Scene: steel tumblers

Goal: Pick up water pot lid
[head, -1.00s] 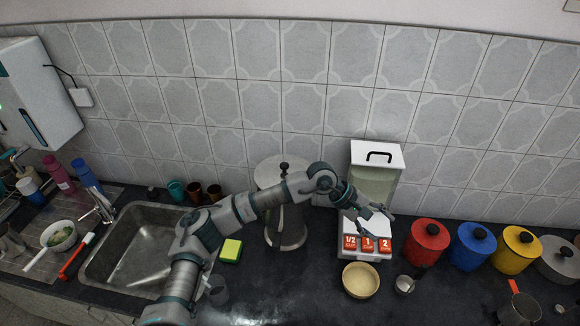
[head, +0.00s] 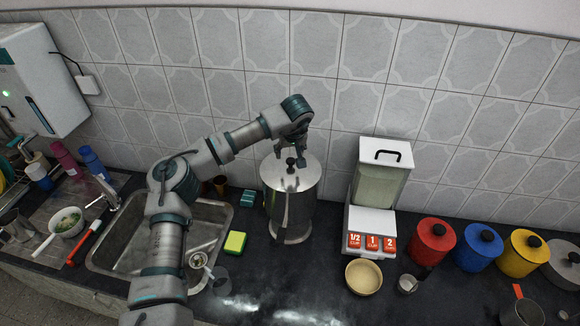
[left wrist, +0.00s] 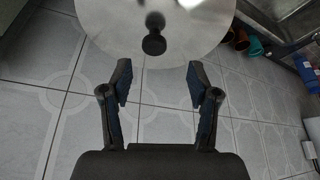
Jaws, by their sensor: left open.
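The water pot (head: 291,205) is a tall steel cylinder on the dark counter, right of the sink. Its round steel lid (head: 280,178) sits on top with a dark knob (head: 291,162). My left gripper (head: 291,156) is open just above and behind the knob in the head view, partly overlapping it. In the left wrist view the lid (left wrist: 190,35) and its knob (left wrist: 154,40) lie just beyond the two spread fingertips of my left gripper (left wrist: 158,80). Nothing is between the fingers. My right gripper is not in view.
A white dispenser (head: 372,222) with numbered red buttons stands right of the pot. A beige bowl (head: 363,277) and red, blue and yellow canisters (head: 432,240) are further right. A green-yellow sponge (head: 235,242) lies between sink (head: 112,255) and pot. The tiled wall is close behind.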

